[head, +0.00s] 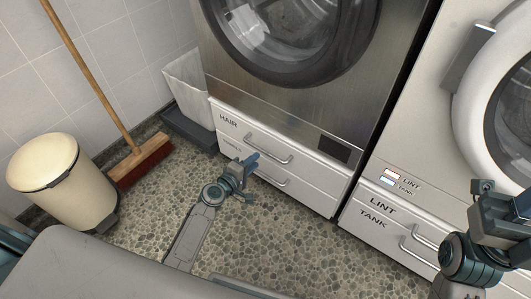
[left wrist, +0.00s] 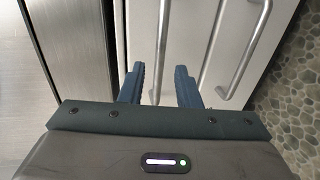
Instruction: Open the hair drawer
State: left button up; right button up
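The hair drawer (head: 222,113) is the upper white drawer under the steel machine, marked HAIR, and it looks shut. Its bar handle (head: 270,150) shows in the head view, partly behind my left gripper (head: 250,160). In the left wrist view my left gripper (left wrist: 160,70) is open, with two blue fingers apart. The hair drawer's handle (left wrist: 164,40) runs between the fingertips there; I cannot tell whether they touch it. My right gripper (head: 505,200) is at the right edge, in front of the lint tank machine, its fingers unclear.
A lower drawer with its own handle (head: 272,180) lies just under the hair drawer; that handle also shows in the left wrist view (left wrist: 240,60). A lint tank drawer (head: 365,212) is to the right. A cream bin (head: 62,185) and a broom (head: 140,160) stand left. Pebbled floor ahead is clear.

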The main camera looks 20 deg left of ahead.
aim_at(266, 151)
pick_arm(q)
jog(key=b+x, duration=0.1)
jog(key=x, duration=0.6)
jog(key=shift+w, duration=0.25)
grip_shut()
